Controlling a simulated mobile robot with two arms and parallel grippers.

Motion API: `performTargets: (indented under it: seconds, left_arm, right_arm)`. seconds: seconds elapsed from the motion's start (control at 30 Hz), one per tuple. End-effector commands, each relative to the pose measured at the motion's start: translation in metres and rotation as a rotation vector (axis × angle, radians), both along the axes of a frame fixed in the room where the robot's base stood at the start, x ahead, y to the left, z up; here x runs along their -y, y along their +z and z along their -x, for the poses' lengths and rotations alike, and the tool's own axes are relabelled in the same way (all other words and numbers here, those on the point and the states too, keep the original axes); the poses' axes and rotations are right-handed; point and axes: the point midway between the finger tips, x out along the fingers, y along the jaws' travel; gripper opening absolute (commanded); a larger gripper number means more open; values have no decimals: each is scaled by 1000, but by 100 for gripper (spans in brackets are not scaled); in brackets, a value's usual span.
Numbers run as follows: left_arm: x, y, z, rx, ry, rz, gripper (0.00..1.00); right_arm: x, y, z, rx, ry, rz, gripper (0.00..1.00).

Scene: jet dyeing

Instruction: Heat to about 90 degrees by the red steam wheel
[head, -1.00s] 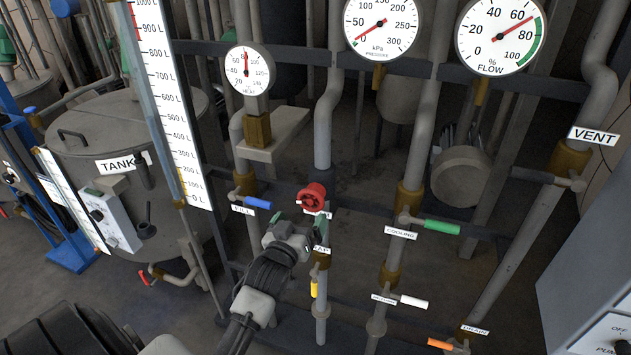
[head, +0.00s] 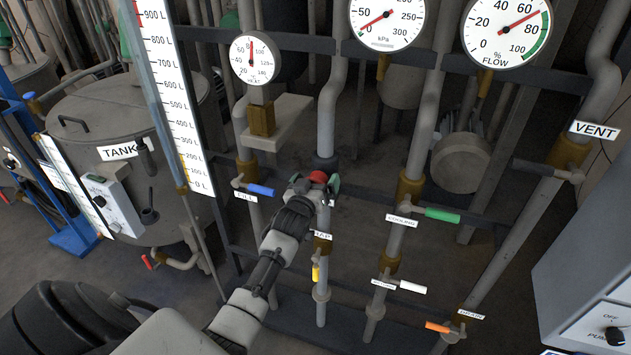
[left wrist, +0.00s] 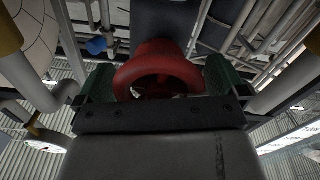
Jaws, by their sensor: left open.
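The red steam wheel (head: 318,177) sits on a vertical pipe at the middle of the head view, mostly covered by my left gripper (head: 322,187). In the left wrist view the red wheel (left wrist: 160,72) is between the two green-padded fingers of the left gripper (left wrist: 160,85), which are apart on either side of it. I cannot tell if the fingers touch the rim. The round heat dial (head: 254,59) hangs above left of the wheel, its red needle pointing nearly straight up, near 80. My right gripper is not in view.
Lever handles surround the wheel: blue fill (head: 261,190), green cooling (head: 442,215), yellow (head: 316,272), white (head: 413,287) and orange drain (head: 437,327). The pressure gauge (head: 387,18) and flow gauge (head: 507,30) are above. A grey cabinet (head: 590,260) stands at right.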

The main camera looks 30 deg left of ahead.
Motion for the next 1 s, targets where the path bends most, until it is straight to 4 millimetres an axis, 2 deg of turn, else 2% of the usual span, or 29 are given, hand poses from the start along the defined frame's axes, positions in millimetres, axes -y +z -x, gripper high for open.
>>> performTargets:
  seconds: [0.07,0.1,0.4,0.73,1.0]
  left_arm:
    - [0,0,0,0,0,0,100]
    - [0,0,0,0,0,0,97]
    - [0,0,0,0,0,0,53]
    - [0,0,0,-13,0,-53,53]
    - [2,0,0,-54,0,-231,53]
  right_arm:
    - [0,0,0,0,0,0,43]
    - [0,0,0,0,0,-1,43]
    - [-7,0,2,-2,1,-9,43]
    - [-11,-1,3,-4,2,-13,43]
    - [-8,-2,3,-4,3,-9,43]
